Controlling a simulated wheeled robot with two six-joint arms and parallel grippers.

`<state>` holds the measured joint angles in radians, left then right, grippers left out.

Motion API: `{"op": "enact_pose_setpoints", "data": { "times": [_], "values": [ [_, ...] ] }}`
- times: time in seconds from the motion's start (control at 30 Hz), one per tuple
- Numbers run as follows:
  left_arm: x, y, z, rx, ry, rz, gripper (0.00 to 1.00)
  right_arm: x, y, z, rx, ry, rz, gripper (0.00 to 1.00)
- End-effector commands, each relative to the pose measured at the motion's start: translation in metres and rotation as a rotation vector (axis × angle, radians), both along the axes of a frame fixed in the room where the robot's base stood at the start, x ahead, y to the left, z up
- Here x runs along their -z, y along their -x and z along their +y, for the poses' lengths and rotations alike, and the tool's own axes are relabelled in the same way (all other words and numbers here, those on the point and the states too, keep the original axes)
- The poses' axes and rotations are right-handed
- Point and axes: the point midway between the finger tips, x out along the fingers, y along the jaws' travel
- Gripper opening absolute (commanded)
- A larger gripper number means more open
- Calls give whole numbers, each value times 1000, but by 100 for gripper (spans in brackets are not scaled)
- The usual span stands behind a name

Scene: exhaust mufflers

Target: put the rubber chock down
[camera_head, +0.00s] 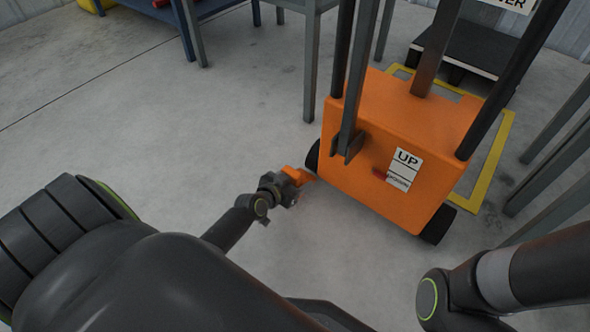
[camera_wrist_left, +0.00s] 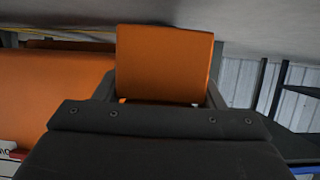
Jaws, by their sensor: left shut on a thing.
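The rubber chock (camera_head: 298,175) is a small orange block in the head view, held at the end of my left arm. My left gripper (camera_head: 290,184) is shut on it, low near the floor, just left of the orange wheeled machine's near-left wheel. In the left wrist view the orange chock (camera_wrist_left: 164,62) fills the upper middle, between the two dark fingers of the left gripper (camera_wrist_left: 160,98). Whether the chock touches the floor or the wheel cannot be told. Only links of my right arm show at the lower right; its gripper is out of view.
The orange wheeled machine (camera_head: 390,140) has dark wheels (camera_head: 437,224) and an UP label (camera_head: 405,165). A yellow floor frame (camera_head: 489,165) lies behind it. A blue table (camera_head: 190,12) stands at the back left. Grey posts stand at the right. The floor (camera_head: 150,130) on the left is clear.

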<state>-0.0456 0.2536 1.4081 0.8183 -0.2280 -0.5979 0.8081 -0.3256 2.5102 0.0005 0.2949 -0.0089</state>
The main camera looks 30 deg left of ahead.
Motion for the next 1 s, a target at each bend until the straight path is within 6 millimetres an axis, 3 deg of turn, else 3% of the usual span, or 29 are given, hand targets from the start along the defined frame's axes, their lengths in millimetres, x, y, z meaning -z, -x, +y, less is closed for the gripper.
{"op": "enact_pose_setpoints", "data": {
  "times": [0.3,0.73,0.77,0.9,1.0],
  "values": [
    [34,0,0,0,0,-2,32,31,0,0,-10,-5,1,49],
    [37,0,0,0,0,-2,32,33,2,0,-14,-5,-12,49],
    [36,1,0,0,1,0,66,32,2,0,-14,-5,-12,49],
    [36,1,0,0,0,0,84,31,2,0,-14,-5,-12,49],
    [36,1,0,0,0,1,85,31,2,0,-14,-5,-12,49]
  ]
}}
